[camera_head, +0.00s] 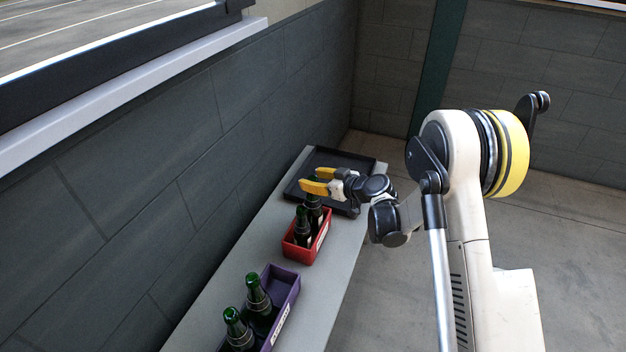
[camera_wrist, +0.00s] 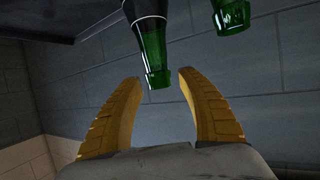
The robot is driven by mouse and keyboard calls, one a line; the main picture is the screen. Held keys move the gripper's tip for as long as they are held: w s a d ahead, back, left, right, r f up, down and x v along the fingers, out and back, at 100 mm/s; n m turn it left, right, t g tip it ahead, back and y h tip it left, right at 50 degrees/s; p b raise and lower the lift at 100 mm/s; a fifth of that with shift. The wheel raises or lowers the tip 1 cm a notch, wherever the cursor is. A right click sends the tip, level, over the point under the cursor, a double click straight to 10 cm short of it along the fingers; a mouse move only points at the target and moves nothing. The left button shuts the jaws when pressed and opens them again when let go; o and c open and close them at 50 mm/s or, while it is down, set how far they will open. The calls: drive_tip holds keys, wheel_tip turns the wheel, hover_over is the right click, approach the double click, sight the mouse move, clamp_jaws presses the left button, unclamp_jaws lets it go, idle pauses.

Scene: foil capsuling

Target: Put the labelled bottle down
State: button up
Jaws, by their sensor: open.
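A red crate (camera_head: 319,243) on the grey table holds two dark green bottles, a front one (camera_head: 302,228) and a back one (camera_head: 315,213). My gripper (camera_head: 314,187) is over the crate at the back bottle's neck, with its yellow fingers apart. In the wrist view my gripper (camera_wrist: 158,78) is open, and a green bottle neck (camera_wrist: 154,56) points in between the fingertips with a gap on each side. A second bottle neck (camera_wrist: 231,14) is at the upper right there. I cannot tell which bottle is labelled; the lower bodies are hidden by the crate.
A purple crate (camera_head: 286,302) with two green bottles (camera_head: 258,305) stands nearer on the table (camera_head: 236,240). A black tray (camera_head: 343,160) lies at the far end, partly behind my arm, and its visible part looks empty. A dark block wall (camera_head: 190,150) runs along the table's left side.

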drive_tip(key=p+v, duration=0.4)
drive_tip(key=v, duration=0.8)
drive_tip(key=s+d+r+m+g+h, duration=0.1)
drive_tip(key=s+d+r+m+h, duration=0.1)
drive_tip(key=s+r, duration=0.45)
drive_tip(key=s+d+r+m+g+h, duration=0.1)
drive_tip(key=s+d+r+m+h, duration=0.15)
drive_tip(key=s+r, duration=0.4)
drive_tip(key=s+d+r+m+h, duration=0.2)
drive_tip(key=s+d, duration=0.2)
drive_tip(key=s, duration=0.5)
drive_tip(key=s+d+r+m+h, duration=0.2)
drive_tip(key=s+d+m+h, duration=0.1)
drive_tip(key=s, duration=0.6)
drive_tip(key=shift+s+d+r+h, duration=0.25)
drive_tip(key=shift+d+h, duration=0.1)
drive_tip(key=shift+d, duration=0.5)
